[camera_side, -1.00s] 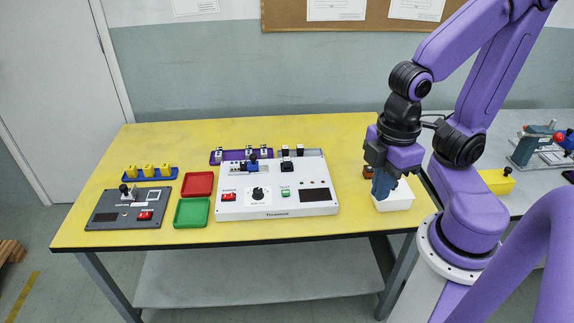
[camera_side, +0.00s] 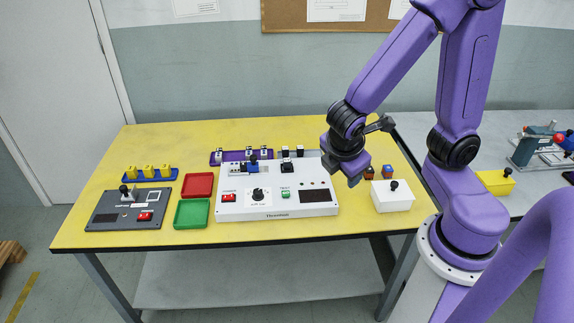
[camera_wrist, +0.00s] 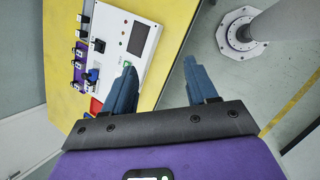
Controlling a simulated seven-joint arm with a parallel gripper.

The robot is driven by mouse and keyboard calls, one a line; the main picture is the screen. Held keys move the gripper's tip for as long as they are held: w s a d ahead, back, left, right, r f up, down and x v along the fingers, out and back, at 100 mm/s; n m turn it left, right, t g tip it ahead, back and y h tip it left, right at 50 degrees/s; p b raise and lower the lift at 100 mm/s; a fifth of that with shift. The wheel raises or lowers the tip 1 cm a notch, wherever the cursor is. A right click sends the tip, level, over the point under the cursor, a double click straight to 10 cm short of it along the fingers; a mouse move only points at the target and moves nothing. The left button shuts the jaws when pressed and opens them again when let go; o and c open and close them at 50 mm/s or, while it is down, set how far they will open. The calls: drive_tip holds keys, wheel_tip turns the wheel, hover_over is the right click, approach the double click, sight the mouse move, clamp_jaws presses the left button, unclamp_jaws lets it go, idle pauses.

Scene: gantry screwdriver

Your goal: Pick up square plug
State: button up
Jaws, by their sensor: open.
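My gripper (camera_wrist: 159,65) has its two blue fingers spread apart in the wrist view, with nothing between them. I cannot tell for certain which piece is the square plug. A black square piece (camera_side: 287,164) sits on top of the white test box (camera_side: 310,213); a dark square piece also shows on the box in the wrist view (camera_wrist: 98,45). Small black-topped pieces (camera_side: 285,150) stand behind it.
Red (camera_side: 197,185) and green (camera_side: 191,213) trays, a grey switch box (camera_side: 107,212) and a yellow-piece rack (camera_side: 148,175) are left.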

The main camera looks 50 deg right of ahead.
drive_tip(key=w+d+f+n+t+h, duration=0.2)
drive_tip(key=w+f+n, duration=0.1)
drive_tip(key=w, duration=0.3)
drive_tip(key=w+d+f+n+t+h, duration=0.1)
drive_tip(key=w+d+f+n+h, duration=0.15)
drive_tip(key=w, duration=0.35)
drive_tip(key=n+t, duration=0.4)
drive_tip(key=n, duration=0.3)
approach(287, 160)
drive_tip(key=x, duration=0.6)
drive_tip(key=shift+w+f, duration=0.3)
drive_tip(key=shift+x, duration=2.75)
drive_tip(key=shift+s+d+r, duration=0.1)
drive_tip(key=shift+d+r, duration=0.05)
drive_tip(key=shift+r, duration=0.05)
drive_tip(key=c, duration=1)
